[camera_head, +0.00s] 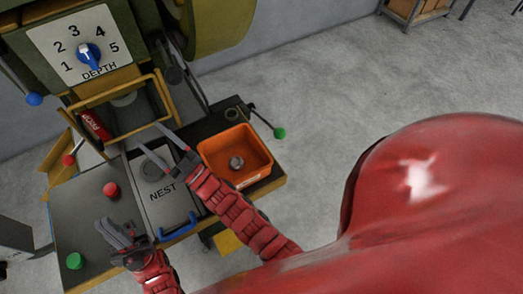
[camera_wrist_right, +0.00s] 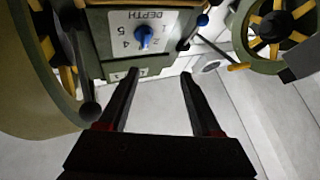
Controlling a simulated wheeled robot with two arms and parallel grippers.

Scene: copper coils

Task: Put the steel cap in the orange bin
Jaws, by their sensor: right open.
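The orange bin (camera_head: 262,150) stands on the right side of the machine's table in the head view. A small round grey metal piece (camera_head: 236,162), which looks like the steel cap, lies inside it on the bin floor. My right gripper (camera_head: 150,138) is open and empty above the plate marked NEST, left of the bin and apart from it. In the right wrist view the two fingers (camera_wrist_right: 158,75) are spread with nothing between them. My left gripper (camera_head: 106,224) hovers over the dark table at lower left; its finger gap is too small to judge.
The NEST plate (camera_head: 165,208) has a blue handle (camera_head: 178,228). Behind it stands a green press with a DEPTH dial (camera_head: 90,54) and a yellow guard frame (camera_head: 118,98). Red (camera_head: 110,190) and green (camera_head: 75,261) buttons sit at left. A green-knobbed lever (camera_head: 279,133) stands beyond the bin.

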